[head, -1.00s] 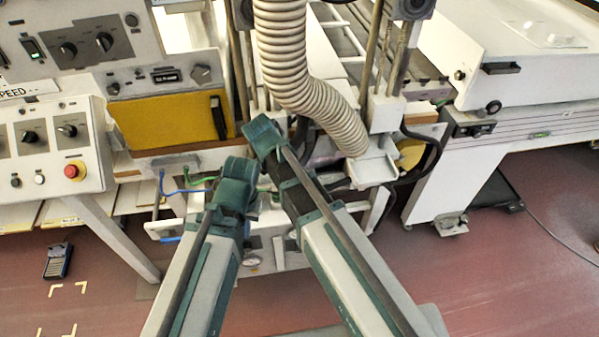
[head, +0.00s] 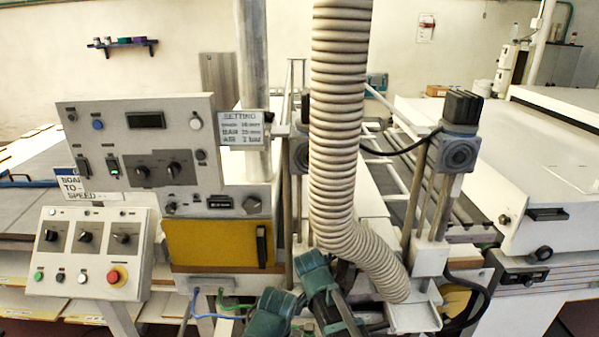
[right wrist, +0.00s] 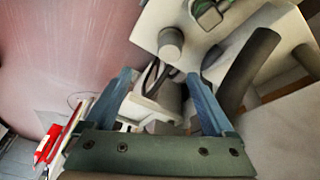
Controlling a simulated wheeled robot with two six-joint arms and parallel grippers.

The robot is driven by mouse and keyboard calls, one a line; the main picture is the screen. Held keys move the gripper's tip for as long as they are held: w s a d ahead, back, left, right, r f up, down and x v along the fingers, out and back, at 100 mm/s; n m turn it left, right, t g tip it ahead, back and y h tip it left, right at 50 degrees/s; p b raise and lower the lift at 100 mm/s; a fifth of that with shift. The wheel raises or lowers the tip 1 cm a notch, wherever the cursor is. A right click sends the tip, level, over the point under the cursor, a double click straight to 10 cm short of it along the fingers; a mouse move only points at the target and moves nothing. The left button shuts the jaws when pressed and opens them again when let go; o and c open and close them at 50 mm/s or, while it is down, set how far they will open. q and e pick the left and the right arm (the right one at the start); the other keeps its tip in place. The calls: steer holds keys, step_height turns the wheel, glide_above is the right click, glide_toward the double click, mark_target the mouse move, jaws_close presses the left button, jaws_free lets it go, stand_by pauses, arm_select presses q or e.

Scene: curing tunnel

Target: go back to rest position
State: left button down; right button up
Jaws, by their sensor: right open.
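In the head view my two arms come in at the bottom centre, close together, and only their green upper parts show in front of the machine. My left arm's fingers are not in view. My right gripper (right wrist: 165,95) shows in the right wrist view with its two blue fingers spread apart and nothing between them. Behind the fingers are pale machine parts and a dark cable, which I cannot place exactly.
A control panel (head: 90,235) with a red button stands at the left. A yellow panel (head: 210,244) and a ribbed hose (head: 337,130) are close beyond my arms. A white machine with a lid (head: 560,150) stands at the right. A red and white object (right wrist: 50,145) shows in the wrist view.

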steer(key=s+d+f+n+y, duration=0.1)
steer(key=s+d+n+y, duration=0.3)
steer(key=s+d+n, duration=0.65)
steer(key=s+a+n, duration=0.1)
steer(key=a+n, duration=0.1)
steer(key=a, duration=0.5)
steer(key=s+a+n+g+h, duration=0.1)
steer(key=s+a+n, duration=0.1)
steer(key=a, duration=0.5)
steer(key=shift+a+n+h, duration=0.3)
steer(key=shift+a+n, duration=0.05)
steer(key=shift+n, duration=0.5)
stand_by(2.3)
